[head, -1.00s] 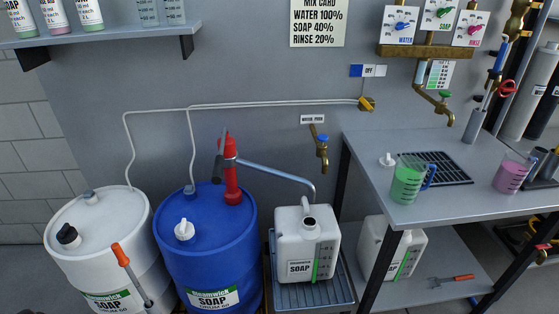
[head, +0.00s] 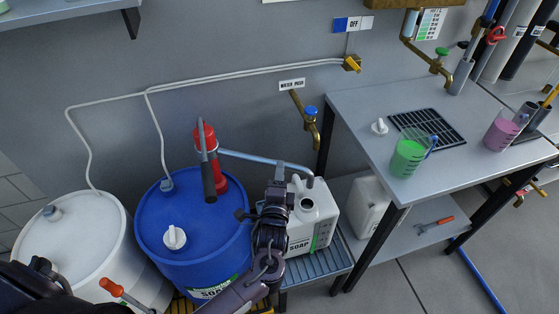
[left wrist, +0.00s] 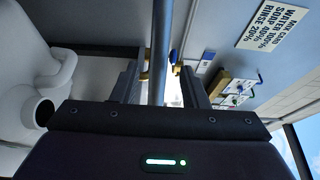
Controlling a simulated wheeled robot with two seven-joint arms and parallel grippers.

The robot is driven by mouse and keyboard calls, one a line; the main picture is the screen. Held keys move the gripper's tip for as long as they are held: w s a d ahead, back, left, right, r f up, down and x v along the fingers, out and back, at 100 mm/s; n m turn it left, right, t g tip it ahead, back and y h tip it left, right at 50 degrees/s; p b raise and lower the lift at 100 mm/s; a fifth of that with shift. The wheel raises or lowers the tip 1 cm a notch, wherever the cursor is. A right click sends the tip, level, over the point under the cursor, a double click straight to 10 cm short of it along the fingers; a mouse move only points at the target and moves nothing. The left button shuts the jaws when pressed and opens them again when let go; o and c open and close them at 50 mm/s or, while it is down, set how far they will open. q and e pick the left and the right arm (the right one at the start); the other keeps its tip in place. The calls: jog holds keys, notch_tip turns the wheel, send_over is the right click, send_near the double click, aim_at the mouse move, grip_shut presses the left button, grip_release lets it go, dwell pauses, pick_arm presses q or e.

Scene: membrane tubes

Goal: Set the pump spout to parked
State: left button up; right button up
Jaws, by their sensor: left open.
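The red pump (head: 221,178) stands upright on the blue soap drum (head: 160,215). Its grey spout (head: 250,158) reaches right, and its tip bends down over the white soap jug (head: 318,215). The spout also shows in the left wrist view (left wrist: 160,50), as a bar running between my two fingers. My left gripper (head: 278,178) is open around the spout near its outer end; I see gaps on both sides of it. The jug's dark mouth also shows in the left wrist view (left wrist: 44,112). My right gripper is not in view.
The jug stands on a ribbed tray (head: 320,268). A white drum (head: 70,240) with an orange-handled tool is at left. A bench (head: 440,170) at right holds a green beaker (head: 408,155) and a pink one (head: 501,130). A brass tap (head: 311,125) is on the wall behind.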

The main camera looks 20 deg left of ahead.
pick_arm(q)
jog(key=x, duration=0.3)
jog(key=shift+w+a+f, duration=0.15)
jog(key=shift+w+a, duration=0.1)
jog(key=shift+w, duration=0.35)
jog(key=c, duration=0.7)
grip_shut()
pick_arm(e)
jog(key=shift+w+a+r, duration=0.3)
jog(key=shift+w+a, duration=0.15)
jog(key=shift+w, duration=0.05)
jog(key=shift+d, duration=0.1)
